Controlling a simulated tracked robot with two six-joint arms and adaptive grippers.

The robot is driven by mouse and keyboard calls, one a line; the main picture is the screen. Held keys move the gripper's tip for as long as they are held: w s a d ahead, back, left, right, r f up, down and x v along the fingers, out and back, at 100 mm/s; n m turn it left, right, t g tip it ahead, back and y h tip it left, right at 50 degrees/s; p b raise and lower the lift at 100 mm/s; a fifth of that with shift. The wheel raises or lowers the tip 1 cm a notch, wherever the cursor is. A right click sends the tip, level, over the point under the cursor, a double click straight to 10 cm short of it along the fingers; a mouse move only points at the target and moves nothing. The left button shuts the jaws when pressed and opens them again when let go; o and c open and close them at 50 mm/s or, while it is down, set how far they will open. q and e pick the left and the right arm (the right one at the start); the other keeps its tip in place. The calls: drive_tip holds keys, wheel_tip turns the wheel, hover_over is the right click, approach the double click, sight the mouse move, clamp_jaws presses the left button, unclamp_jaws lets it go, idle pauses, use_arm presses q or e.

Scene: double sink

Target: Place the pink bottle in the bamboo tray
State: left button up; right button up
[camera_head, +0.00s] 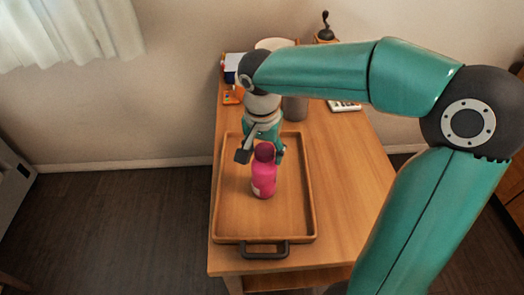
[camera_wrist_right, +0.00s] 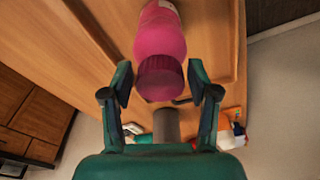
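The pink bottle (camera_head: 264,180), with a darker cap, stands upright in the bamboo tray (camera_head: 310,200), near the middle of its floor. My right gripper (camera_head: 262,153) is at the bottle's upper part, on its far side, fingers spread to either side of it. In the right wrist view the bottle (camera_wrist_right: 160,40) shows beyond the fingertips, its dark cap toward the camera, with gaps between it and both fingers of the gripper (camera_wrist_right: 160,82). The right gripper is open and empty. My left gripper is not in view.
The tray lies on a wooden table (camera_head: 345,180), its dark handle (camera_head: 265,251) at the near edge. A grey cylinder (camera_head: 295,108), a white keypad-like item (camera_head: 344,105), an orange item (camera_head: 233,96) and a grinder (camera_head: 326,27) stand behind. The table's right side is clear.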

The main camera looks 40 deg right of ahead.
idle(0.3)
wheel_tip(320, 180, up, 12)
drive_tip(key=a, duration=0.1)
drive_tip(key=shift+s+a+p, duration=0.15)
drive_tip(key=shift+s+p, duration=0.2)
drive_tip(key=shift+p, duration=0.05)
idle(0.4)
